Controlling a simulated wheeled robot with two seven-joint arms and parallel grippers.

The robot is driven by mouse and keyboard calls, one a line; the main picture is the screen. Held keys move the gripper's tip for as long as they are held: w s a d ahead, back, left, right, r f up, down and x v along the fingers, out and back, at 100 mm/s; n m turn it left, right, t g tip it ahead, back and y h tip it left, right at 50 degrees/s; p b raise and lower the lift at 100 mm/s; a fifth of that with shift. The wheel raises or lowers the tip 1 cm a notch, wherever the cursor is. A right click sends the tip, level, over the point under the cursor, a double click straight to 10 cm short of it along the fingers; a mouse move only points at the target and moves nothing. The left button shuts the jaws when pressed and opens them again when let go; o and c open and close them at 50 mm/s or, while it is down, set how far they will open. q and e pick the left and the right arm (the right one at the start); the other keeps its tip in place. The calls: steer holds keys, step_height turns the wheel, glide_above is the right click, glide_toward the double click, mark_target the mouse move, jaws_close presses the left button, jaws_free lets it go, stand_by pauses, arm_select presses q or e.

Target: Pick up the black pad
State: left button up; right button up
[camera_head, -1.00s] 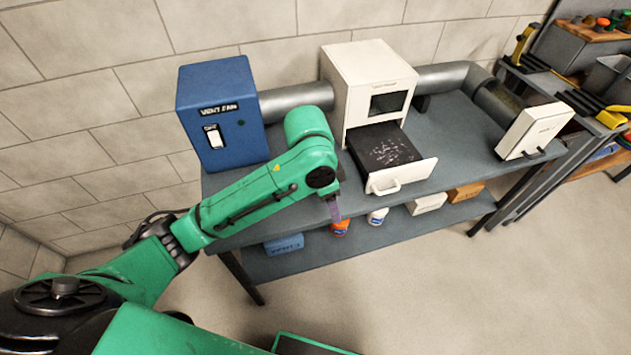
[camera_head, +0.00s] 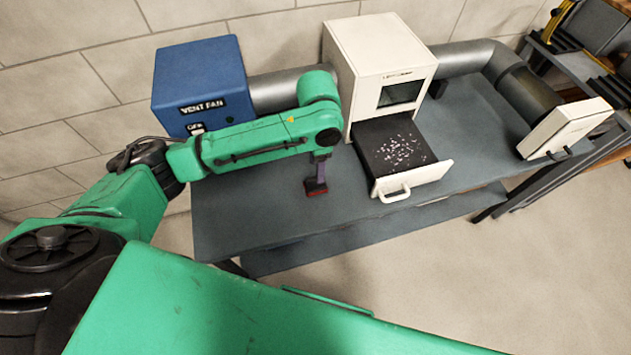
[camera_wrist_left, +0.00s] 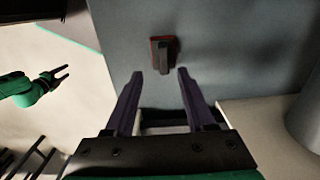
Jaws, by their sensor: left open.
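A small black pad with a red edge (camera_head: 316,188) lies on the grey table, left of the pulled-out drawer. In the left wrist view the pad (camera_wrist_left: 166,57) shows as a dark block on a reddish base. My left gripper (camera_head: 320,170) points down over it in the head view. In the wrist view its two purple fingers (camera_wrist_left: 160,74) are apart and empty, with the pad just beyond the tips, roughly centred. My right gripper (camera_wrist_left: 63,74) shows at the left of the wrist view, its fingers spread and empty, away from the table.
The white box (camera_head: 385,70) has its drawer (camera_head: 420,175) pulled out, with a dark speckled bottom. The blue vent fan box (camera_head: 200,80) stands left, behind my left arm. A grey duct (camera_head: 465,60) runs right to a white panel (camera_head: 570,130). The table front (camera_head: 260,215) is clear.

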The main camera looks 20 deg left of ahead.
mark_target(315, 178)
arm_select(q)
steer(key=f, duration=0.6)
steer(key=shift+w+a+f+p, duration=0.15)
steer(key=shift+a+f+p, duration=0.1)
steer(key=shift+f+p, duration=0.1)
steer(key=shift+f, duration=0.15)
steer(key=shift+w, duration=0.1)
jaws_close()
step_height(315, 178, up, 20)
steer(key=shift+p, duration=0.3)
arm_select(e)
steer(key=shift+w+r, duration=0.75)
steer(key=shift+w, duration=0.35)
